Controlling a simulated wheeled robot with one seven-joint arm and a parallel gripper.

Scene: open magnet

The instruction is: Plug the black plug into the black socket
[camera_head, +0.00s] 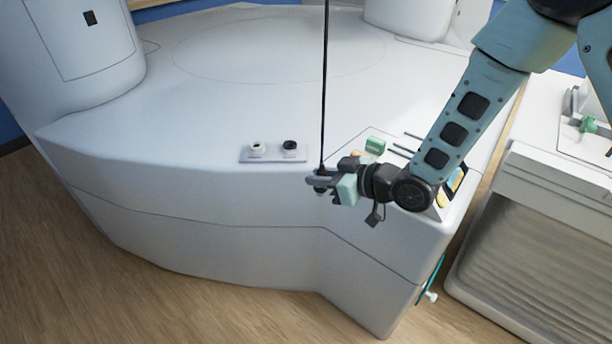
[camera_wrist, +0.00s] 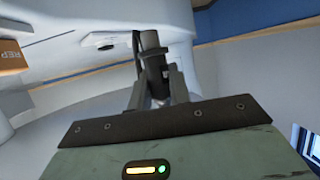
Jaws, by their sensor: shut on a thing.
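My gripper (camera_head: 322,181) is shut on the black plug (camera_head: 320,172), held over the front edge of the white magnet body. A black cable rises straight up from the plug. In the wrist view the plug (camera_wrist: 153,58) is a dark cylinder between the two fingers. The black socket (camera_head: 290,146) sits on a small grey plate (camera_head: 272,157), to the left of and behind my gripper. A white socket (camera_head: 257,147) is beside it on the same plate. The plug and the black socket are apart.
A tray area with a green block (camera_head: 375,146) and several tools lies right of my gripper, partly behind my arm. A white cabinet (camera_head: 560,200) stands at the right with another green item (camera_head: 588,124) on top. The broad white surface (camera_head: 200,110) behind the sockets is clear.

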